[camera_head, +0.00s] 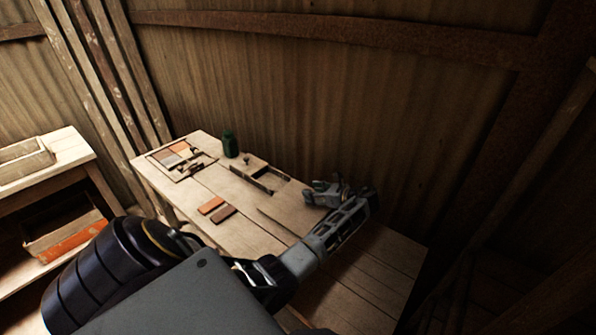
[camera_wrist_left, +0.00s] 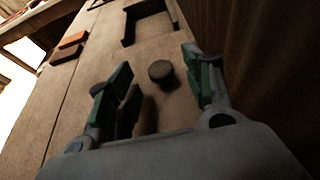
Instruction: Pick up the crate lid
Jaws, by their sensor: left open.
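My left gripper (camera_head: 325,190) is open above the worktable's right part. In the left wrist view its green-padded fingers (camera_wrist_left: 158,88) stand apart on either side of a short dark round knob (camera_wrist_left: 161,72). The knob stands on a pale wooden surface and is not gripped. Whether that surface is the crate lid or the tabletop cannot be told; no lid edge shows clearly around it. In the head view the gripper hides this spot. My right gripper is not in view.
The worktable (camera_head: 225,228) holds two reddish tiles (camera_head: 217,209), a green jar (camera_head: 230,145) and a tray of coloured tiles (camera_head: 168,153). A dark rectangular recess (camera_wrist_left: 150,25) lies beyond the knob. A corrugated wall (camera_head: 330,100) stands close behind. An open wooden box (camera_head: 25,157) is on the left bench.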

